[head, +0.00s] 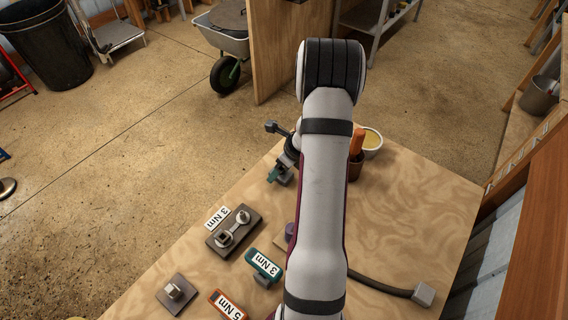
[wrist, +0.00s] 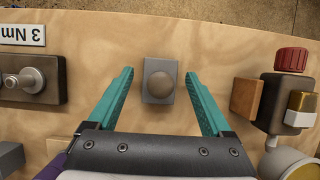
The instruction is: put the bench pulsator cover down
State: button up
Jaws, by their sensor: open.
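A small grey rectangular piece with a round brownish knob (wrist: 160,82) appears to rest flat on the wooden bench top, near an edge. It may be the pulsator cover, but I cannot tell for sure. My gripper (wrist: 160,74) is open, with one teal finger on each side of this piece and a clear gap to both. The fingers hold nothing. In the head view my gripper (head: 280,173) is near the bench's far left edge, and the piece is hidden there.
A dark plate with metal fittings (head: 234,231) and a 3 Nm label lies left of my gripper. Teal (head: 263,267) and orange (head: 228,306) labelled tools are nearer. A red-capped dark unit (wrist: 290,85) and a wooden block (wrist: 246,98) stand right in the wrist view. A hose (head: 385,287) lies right.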

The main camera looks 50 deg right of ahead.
jog(key=v, duration=1.2)
jog(key=w+a+r+n+y, duration=0.1)
jog(key=a+r+n, duration=0.1)
jog(key=a+n, duration=0.3)
jog(key=w+a+r+n+g, duration=0.1)
jog(key=a+r+n, duration=0.2)
jog(key=a, duration=0.5)
jog(key=w+a+r+n+y, duration=0.1)
jog(key=a+r+n, duration=0.1)
jog(key=a+n, duration=0.3)
jog(key=s+a+r+n+g, duration=0.2)
jog(key=s+a+n+g, duration=0.1)
jog(key=s+a+n, duration=1.1)
jog(key=a+n, duration=0.3)
jog(key=shift+s+a+n+g, duration=0.2)
jog(key=shift+s+n+g, duration=0.1)
jog(key=shift+g, duration=0.1)
